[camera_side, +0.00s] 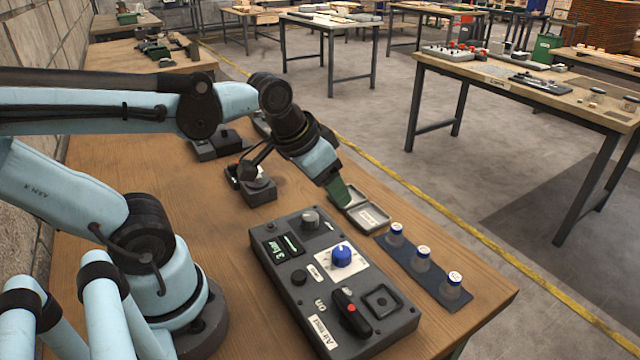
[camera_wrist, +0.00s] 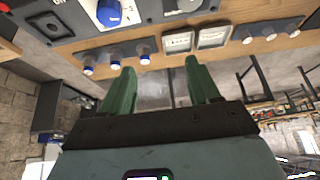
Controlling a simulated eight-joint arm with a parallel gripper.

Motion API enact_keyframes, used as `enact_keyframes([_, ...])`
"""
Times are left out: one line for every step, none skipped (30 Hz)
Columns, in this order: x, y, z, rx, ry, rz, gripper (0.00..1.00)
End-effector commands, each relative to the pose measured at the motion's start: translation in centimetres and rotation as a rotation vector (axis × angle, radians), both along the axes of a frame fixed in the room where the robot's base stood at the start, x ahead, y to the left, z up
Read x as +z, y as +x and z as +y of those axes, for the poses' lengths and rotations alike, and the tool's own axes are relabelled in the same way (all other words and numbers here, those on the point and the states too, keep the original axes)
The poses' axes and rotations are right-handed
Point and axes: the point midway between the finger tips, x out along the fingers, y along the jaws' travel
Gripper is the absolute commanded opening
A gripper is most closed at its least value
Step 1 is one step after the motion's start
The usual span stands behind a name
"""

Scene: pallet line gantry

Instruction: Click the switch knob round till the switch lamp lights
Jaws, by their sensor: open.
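A dark grey control panel (camera_side: 282,283) lies on the wooden bench. A blue knob (camera_side: 341,254) stands on its white marked plate; the knob also shows upside down at the top of the wrist view (camera_wrist: 108,13). The panel also carries a grey knob (camera_side: 310,217), a small green-lit display (camera_side: 283,246), a black lever with a red mark (camera_side: 351,310) and a black square part (camera_side: 381,300). I cannot tell which part is the lamp or whether it is lit. My gripper (camera_side: 342,200) has green fingers, open and empty (camera_wrist: 157,75), above and behind the panel, apart from the blue knob.
A small tray with pale labels (camera_side: 367,216) lies close under my gripper. A dark rack (camera_side: 425,272) holds three blue-capped vials right of the panel. A black device (camera_side: 258,188) stands behind the panel. The front right bench corner is clear.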

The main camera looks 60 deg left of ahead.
Motion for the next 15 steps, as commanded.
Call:
enact_keyframes([-0.32,-0.1,-0.54,-0.009,-0.004,-0.042,0.61])
enact_keyframes([-0.38,-0.04,-0.77,-0.012,-0.007,-0.066,0.61])
enact_keyframes([-0.46,0.01,-0.99,-0.014,-0.01,-0.09,0.61])
enact_keyframes([-0.5,0.03,-1.13,-0.016,-0.011,-0.104,0.61])
enact_keyframes([-0.53,0.06,-1.23,-0.017,-0.012,-0.116,0.61])
enact_keyframes([-0.54,0.09,-1.33,-0.019,-0.014,-0.125,0.61])
enact_keyframes([-0.55,0.1,-1.37,-0.018,-0.015,-0.13,0.61])
enact_keyframes([-0.54,0.12,-1.39,-0.018,-0.015,-0.132,0.61])
enact_keyframes([-0.52,0.14,-1.39,-0.018,-0.015,-0.133,0.61])
enact_keyframes([-0.52,0.15,-1.38,-0.018,-0.015,-0.133,0.61])
enact_keyframes([-0.51,0.15,-1.37,-0.018,-0.015,-0.133,0.61])
enact_keyframes([-0.51,0.15,-1.37,-0.018,-0.015,-0.132,0.61])
enact_keyframes([-0.51,0.15,-1.36,-0.018,-0.015,-0.132,0.61])
enact_keyframes([-0.51,0.15,-1.36,-0.018,-0.015,-0.132,0.61])
enact_keyframes([-0.51,0.15,-1.36,-0.018,-0.015,-0.131,0.61])
